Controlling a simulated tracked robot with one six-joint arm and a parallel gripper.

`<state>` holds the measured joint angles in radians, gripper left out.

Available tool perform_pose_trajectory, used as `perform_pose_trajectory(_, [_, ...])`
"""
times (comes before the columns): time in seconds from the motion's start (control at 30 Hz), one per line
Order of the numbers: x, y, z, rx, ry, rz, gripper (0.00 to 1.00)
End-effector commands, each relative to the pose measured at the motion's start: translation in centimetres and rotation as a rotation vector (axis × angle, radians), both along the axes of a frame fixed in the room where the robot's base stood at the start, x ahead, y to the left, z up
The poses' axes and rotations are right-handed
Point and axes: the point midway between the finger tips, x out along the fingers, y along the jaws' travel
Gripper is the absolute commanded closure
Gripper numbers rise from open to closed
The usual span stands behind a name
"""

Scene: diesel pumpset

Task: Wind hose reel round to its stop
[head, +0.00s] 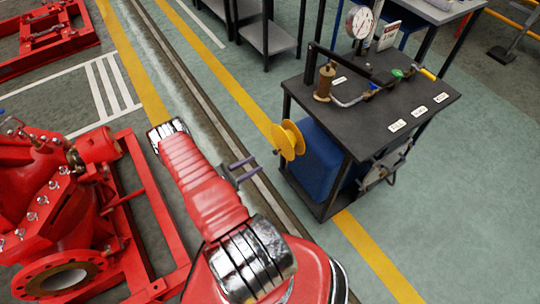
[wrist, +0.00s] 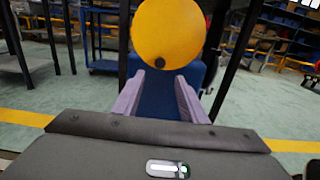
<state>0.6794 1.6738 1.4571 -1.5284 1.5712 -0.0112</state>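The hose reel (head: 288,139) is a yellow spool on the left side of a black cart, beside a blue box (head: 318,160). The stop is not visible.
The cart top (head: 420,90) carries a gauge (head: 360,22), a brown cylinder (head: 325,82) and fittings. A red pumpset (head: 60,200) on a red frame stands at left, close to my arm. Grey shelving (head: 268,38) is behind. Green floor right of the cart is clear.

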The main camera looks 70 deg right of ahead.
Motion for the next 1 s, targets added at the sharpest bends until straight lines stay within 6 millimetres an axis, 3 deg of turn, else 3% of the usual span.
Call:
perform_pose_trajectory(0.6, [-5.5,-6.1,0.0,-0.001,-0.001,-0.002,0.61])
perform_pose_trajectory(1.0, [-6.0,-6.8,0.0,-0.001,-0.001,0.0,0.61])
